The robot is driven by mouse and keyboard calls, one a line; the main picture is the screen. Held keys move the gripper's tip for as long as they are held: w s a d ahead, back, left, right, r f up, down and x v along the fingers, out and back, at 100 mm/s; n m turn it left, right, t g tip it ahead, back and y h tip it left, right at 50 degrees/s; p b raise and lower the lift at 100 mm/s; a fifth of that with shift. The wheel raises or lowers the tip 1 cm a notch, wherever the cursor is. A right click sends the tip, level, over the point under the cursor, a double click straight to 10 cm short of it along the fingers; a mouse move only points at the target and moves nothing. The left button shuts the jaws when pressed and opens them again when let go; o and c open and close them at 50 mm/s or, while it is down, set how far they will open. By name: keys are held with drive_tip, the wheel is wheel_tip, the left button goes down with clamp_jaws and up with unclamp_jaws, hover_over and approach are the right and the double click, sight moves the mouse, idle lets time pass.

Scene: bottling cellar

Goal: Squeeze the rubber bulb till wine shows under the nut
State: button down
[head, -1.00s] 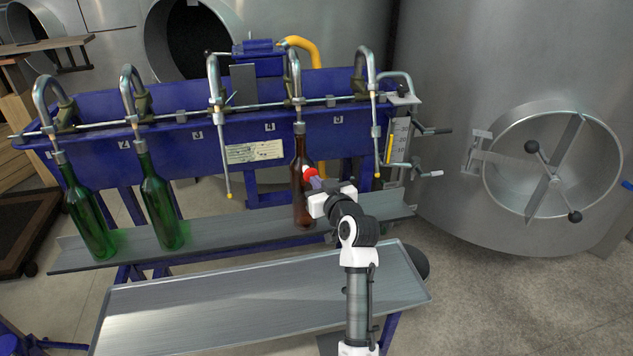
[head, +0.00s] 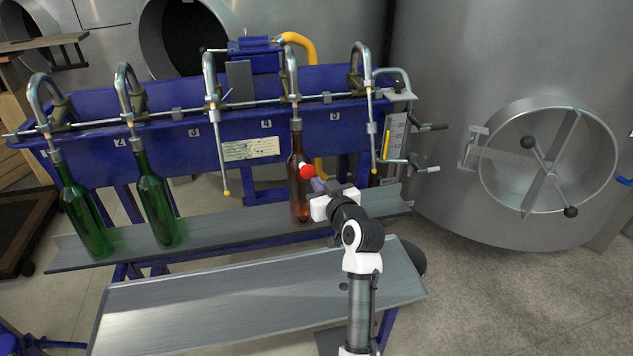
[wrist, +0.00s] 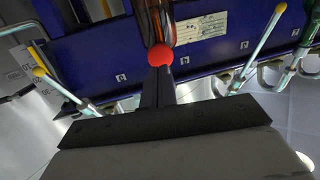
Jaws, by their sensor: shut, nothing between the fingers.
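A brown bottle (head: 299,195) stands upright under the fourth spout, on the narrow metal shelf. A small red ball (head: 306,171) shows in front of it, and in the wrist view (wrist: 160,56) it sits right at my fingertips. It may be the rubber bulb; I cannot tell what it is fixed to. My gripper (head: 317,184) is shut, its dark fingers (wrist: 158,86) together and pointing at the ball with nothing between them. I cannot tell if the tips touch the ball. The nut and any wine under it cannot be made out.
Two green bottles (head: 84,215) (head: 157,207) stand under the left spouts. Free spouts with yellow tips hang on either side of the brown bottle. A bare metal tray (head: 240,305) lies in front of the shelf. A steel tank (head: 440,130) stands at the right.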

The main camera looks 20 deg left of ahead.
drive_tip(key=shift+v, duration=2.3)
drive_tip(key=shift+r, duration=0.1)
